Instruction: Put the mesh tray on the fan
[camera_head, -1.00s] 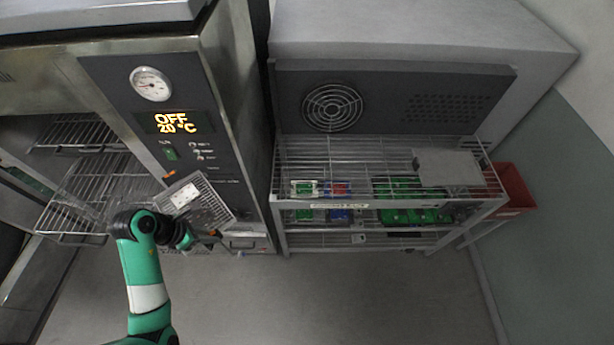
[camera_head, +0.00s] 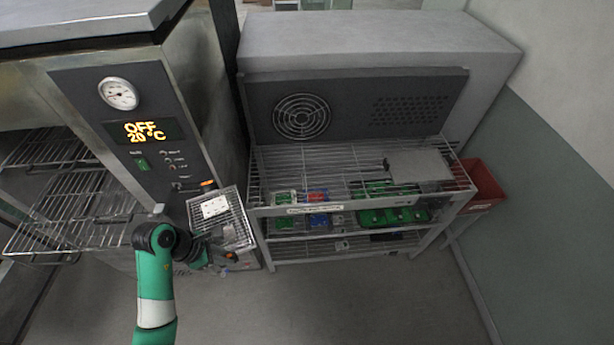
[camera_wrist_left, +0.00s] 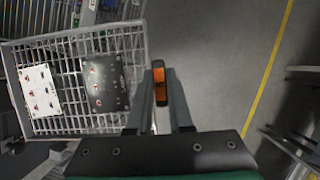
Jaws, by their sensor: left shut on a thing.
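The mesh tray (camera_head: 240,232) is a wire basket with a white card and a dark printed plate in it. In the head view it is tilted, in front of the oven's right edge and left of the rack. My left gripper (camera_head: 228,258) is shut at the tray's near edge and holds it off the floor. The tray (camera_wrist_left: 77,123) also shows in the left wrist view, left of my gripper's fingers (camera_wrist_left: 160,80), with an orange piece between them. The fan (camera_head: 301,117) is a round grille on the dark panel above the rack, up and right of the tray. My right gripper is not in view.
The wire rack (camera_head: 357,212) below the fan holds green, red and blue items. A grey box (camera_head: 419,165) stands on its top right. The oven (camera_head: 128,130) reads OFF, 20 °C, with wire shelves at left. A red bin (camera_head: 484,183) is at right. Floor in front is clear.

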